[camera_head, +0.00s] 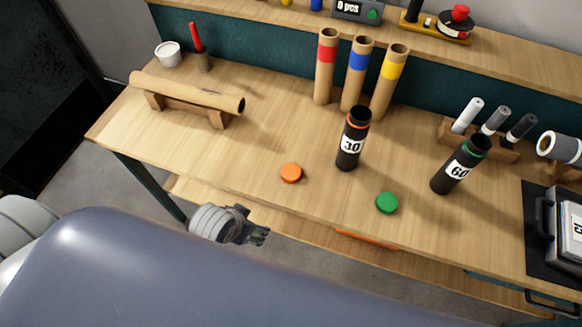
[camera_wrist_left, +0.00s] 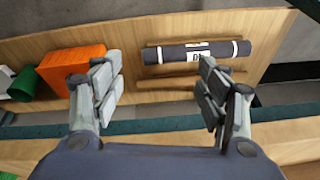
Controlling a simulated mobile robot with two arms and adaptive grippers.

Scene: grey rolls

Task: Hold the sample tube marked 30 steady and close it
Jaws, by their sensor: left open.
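The sample tube marked 30 (camera_head: 349,140) is a black cylinder with an orange ring at its top. It stands upright on the bench in the head view, its mouth looking open. An orange cap (camera_head: 291,173) lies on the bench to its left. My left gripper (camera_head: 262,237) is low, in front of the bench edge, away from the tube and cap. In the left wrist view its two fingers (camera_wrist_left: 160,88) are spread with nothing between them. The tube and orange cap do not show there. My right gripper is not in view.
A black tube marked 60 (camera_head: 460,165) and a green cap (camera_head: 387,203) are to the right. A cardboard roll on a wooden cradle (camera_head: 188,107) is at left. The wrist view shows an orange box (camera_wrist_left: 72,65) and a dark labelled roll (camera_wrist_left: 175,53) on a wooden surface.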

